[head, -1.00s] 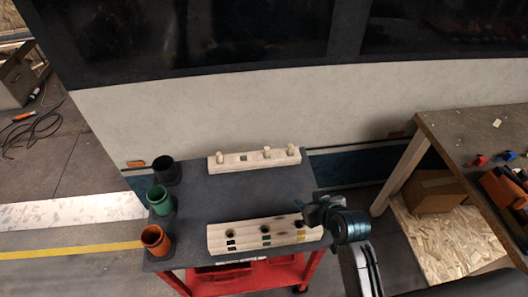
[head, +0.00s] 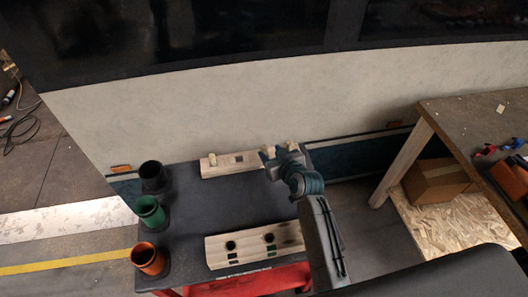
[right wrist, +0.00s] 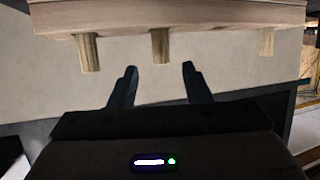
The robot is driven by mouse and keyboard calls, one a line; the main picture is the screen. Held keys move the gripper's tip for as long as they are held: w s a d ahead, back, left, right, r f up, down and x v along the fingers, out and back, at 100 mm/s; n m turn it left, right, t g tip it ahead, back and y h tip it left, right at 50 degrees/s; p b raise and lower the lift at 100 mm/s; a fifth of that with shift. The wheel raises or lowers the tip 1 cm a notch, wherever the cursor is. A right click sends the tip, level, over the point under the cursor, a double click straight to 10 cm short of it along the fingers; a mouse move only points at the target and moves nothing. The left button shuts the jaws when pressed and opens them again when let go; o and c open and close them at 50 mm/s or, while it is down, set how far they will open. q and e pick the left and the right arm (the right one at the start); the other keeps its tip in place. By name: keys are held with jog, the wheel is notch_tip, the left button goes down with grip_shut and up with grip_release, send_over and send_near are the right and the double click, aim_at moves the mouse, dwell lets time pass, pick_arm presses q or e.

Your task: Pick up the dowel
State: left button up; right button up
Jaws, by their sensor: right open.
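A pale wooden block (head: 222,171) at the back of the dark table top holds three upright dowels: one at its left (head: 212,159), a middle one (head: 268,151) and one at its right (head: 293,147). My right gripper (head: 274,158) is at the middle dowel, open and empty. In the right wrist view the block (right wrist: 180,17) is at the top, with the dowels pointing down. The middle dowel (right wrist: 160,47) lines up with the gap between my open fingers (right wrist: 159,76), just beyond the tips. My left gripper is out of view.
A front wooden block (head: 250,252) has holes with coloured marks; my arm covers its right end. Black (head: 153,176), green (head: 150,212) and orange (head: 148,259) cups stand along the table's left edge. A workbench (head: 470,120) is at the right.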

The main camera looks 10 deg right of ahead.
aim_at(266, 150)
jog(key=shift+w+a+f, duration=0.1)
jog(key=shift+w+a, duration=0.05)
jog(key=shift+w, duration=0.25)
jog(key=shift+p+x, duration=0.85)
jog(key=shift+x, duration=1.4)
jog(key=shift+s+f, duration=0.15)
jog(key=shift+c, duration=0.4)
grip_shut()
